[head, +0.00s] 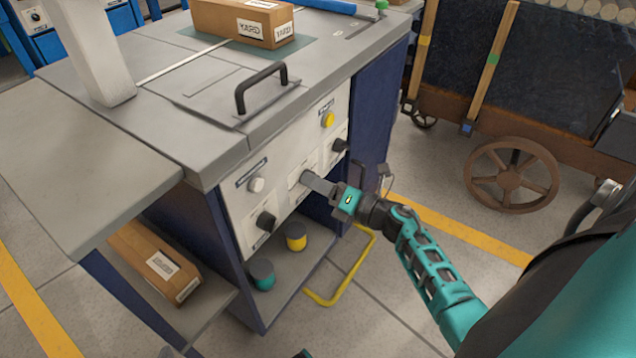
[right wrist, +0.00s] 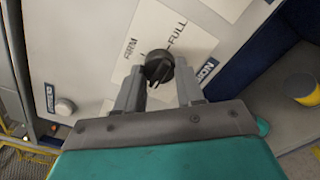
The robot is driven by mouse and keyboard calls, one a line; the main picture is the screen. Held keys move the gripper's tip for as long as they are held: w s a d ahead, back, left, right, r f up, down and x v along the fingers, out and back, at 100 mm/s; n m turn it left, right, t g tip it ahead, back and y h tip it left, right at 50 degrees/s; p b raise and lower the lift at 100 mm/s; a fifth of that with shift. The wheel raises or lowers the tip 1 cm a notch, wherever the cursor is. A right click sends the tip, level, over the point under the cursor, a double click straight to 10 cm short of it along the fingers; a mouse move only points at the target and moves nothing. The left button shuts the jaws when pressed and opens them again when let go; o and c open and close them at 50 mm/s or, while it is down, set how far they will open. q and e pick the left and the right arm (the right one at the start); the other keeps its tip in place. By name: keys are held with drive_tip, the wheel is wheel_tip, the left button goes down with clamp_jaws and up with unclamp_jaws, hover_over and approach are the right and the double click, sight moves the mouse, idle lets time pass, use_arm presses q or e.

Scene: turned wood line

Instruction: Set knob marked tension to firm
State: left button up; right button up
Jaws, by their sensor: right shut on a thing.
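The tension knob (right wrist: 159,66) is a dark round knob on a white plate (right wrist: 128,72) of the machine's front panel. In the right wrist view "FIRM" and "FULL" are printed around it, and a blue label (right wrist: 207,72) ending in "SION" is partly hidden by a finger. My right gripper (head: 308,179) reaches the panel from the right, its fingers (right wrist: 155,88) on either side of the knob, shut on it. In the head view the fingers hide most of the knob. I cannot tell exactly where its pointer stands.
Black knobs (head: 266,221) and (head: 339,145), a white button (head: 256,184) and a yellow button (head: 327,119) surround it. A black handle (head: 262,86) stands on the bench top above. A wheeled cart (head: 545,150) stands right.

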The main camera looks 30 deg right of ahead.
drive_tip(key=shift+c, duration=0.6)
use_arm(q)
drive_tip(key=shift+a+r, duration=0.1)
drive_tip(key=shift+r, duration=0.15)
use_arm(e)
drive_tip(key=shift+m, duration=0.3)
use_arm(q)
drive_tip(key=shift+s+a+r+p, duration=0.1)
drive_tip(key=shift+a+r+p, duration=0.1)
drive_tip(key=shift+r+p, duration=0.8)
drive_tip(key=shift+s+a+r+p, duration=0.15)
drive_tip(key=shift+r+p, duration=0.35)
drive_tip(key=shift+p, duration=1)
drive_tip(key=shift+s+a+r+p, duration=0.1)
drive_tip(key=shift+a+r+p, duration=0.1)
drive_tip(key=shift+r+p, duration=0.8)
use_arm(e)
drive_tip(key=shift+d+r+m, duration=0.1)
drive_tip(key=shift+m, duration=4.2)
drive_tip(key=shift+r+m, duration=0.1)
drive_tip(key=shift+m, duration=4.2)
use_arm(q)
drive_tip(key=shift+w+f, duration=0.15)
drive_tip(key=shift+a, duration=0.1)
use_arm(e)
drive_tip(key=o, duration=1)
drive_tip(key=shift+o, duration=0.2)
